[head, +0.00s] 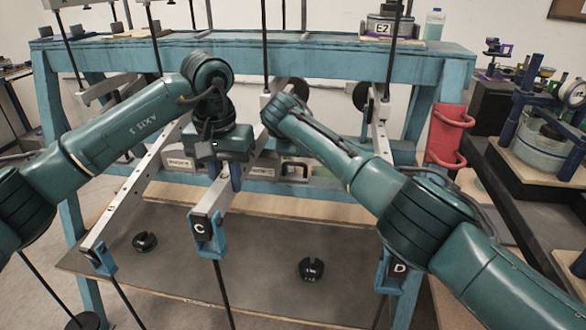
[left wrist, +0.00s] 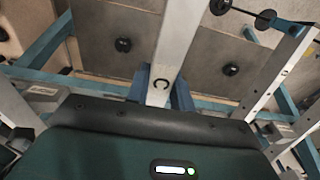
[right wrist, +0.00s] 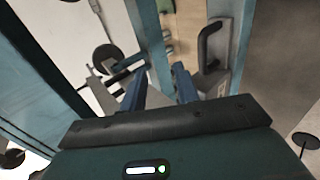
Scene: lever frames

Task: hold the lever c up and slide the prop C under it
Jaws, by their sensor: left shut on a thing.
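The lever c (head: 201,228) is a long pale bar with a C plate and a blue end fitting. It slopes down toward me in the head view. My left gripper (head: 235,176) is shut on it; in the left wrist view the lever (left wrist: 165,75) runs between the blue fingers. A grey block with a dark handle (head: 295,170) sits on the shelf right of the lever. It also shows in the right wrist view (right wrist: 212,50); I cannot read its label. My right gripper (right wrist: 160,90) is open beside this block. In the head view my right arm hides its fingers.
A second grey block (head: 178,164) is on the shelf left of the lever. Lever D (head: 397,268) hangs at the right. Dark round weights (head: 311,268) lie on the low board. The teal frame (head: 330,60) crosses behind, and a red holder (head: 447,135) is at its right.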

